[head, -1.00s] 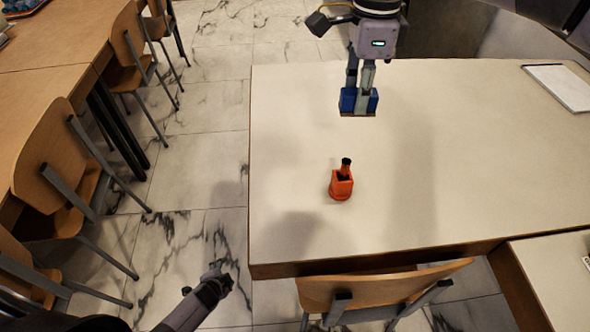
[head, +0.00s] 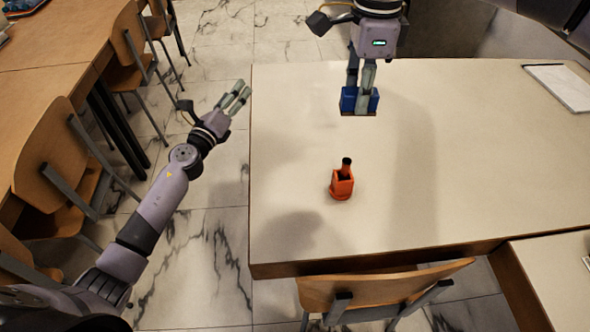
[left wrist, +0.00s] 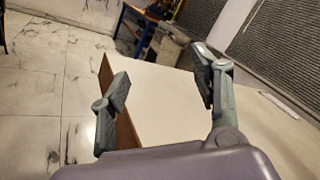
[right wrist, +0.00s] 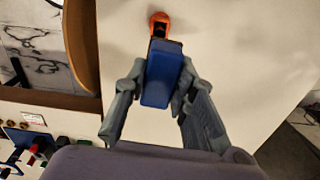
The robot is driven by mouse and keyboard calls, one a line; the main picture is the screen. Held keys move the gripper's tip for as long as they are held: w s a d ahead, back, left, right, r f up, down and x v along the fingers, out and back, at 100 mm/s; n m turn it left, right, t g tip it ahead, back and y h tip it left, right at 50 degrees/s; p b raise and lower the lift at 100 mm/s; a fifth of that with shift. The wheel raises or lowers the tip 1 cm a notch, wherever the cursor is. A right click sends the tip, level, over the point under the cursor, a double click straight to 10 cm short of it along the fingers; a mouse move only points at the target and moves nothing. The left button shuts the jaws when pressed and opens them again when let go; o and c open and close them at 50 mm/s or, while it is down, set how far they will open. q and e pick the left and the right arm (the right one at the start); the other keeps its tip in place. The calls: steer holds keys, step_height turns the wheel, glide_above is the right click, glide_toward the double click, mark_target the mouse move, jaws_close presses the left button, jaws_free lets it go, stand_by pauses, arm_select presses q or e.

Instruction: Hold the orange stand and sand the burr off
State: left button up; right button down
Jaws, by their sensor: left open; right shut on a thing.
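The orange stand (head: 342,186) stands upright on the table, with a dark, brown-topped piece (head: 346,165) sticking up out of it. The stand also shows at the top of the right wrist view (right wrist: 159,21). The burr is too small to make out. My right gripper (head: 360,98) is shut on a blue block (right wrist: 163,76) with a brown underside, held above the table behind the stand. My left gripper (head: 238,92) is open and empty, by the table's left edge, left of and farther back than the stand. It also shows in the left wrist view (left wrist: 165,88).
The pale table (head: 450,160) is mostly clear around the stand. A white panel (head: 560,86) lies at its back right. A wooden chair (head: 375,287) is at the front edge. More chairs (head: 60,150) and another table (head: 45,70) are at the left.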

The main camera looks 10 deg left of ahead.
arm_select(q)
steer(key=s+d+r+m+h, duration=0.1)
steer(key=d+r+m+h, duration=0.3)
steer(key=d+m, duration=0.1)
steer(key=m+g+h, duration=0.6)
steer(key=m+g, duration=0.8)
steer(key=m, duration=0.1)
glide_toward(335, 178)
steer(key=shift+w+d+f, duration=0.1)
steer(key=shift+w+f, duration=0.15)
steer(key=shift+f, duration=0.05)
steer(key=x, duration=1.1)
steer(key=shift+w+d+f, duration=0.1)
steer(key=shift+d, duration=0.25)
steer(key=shift+c, duration=0.2)
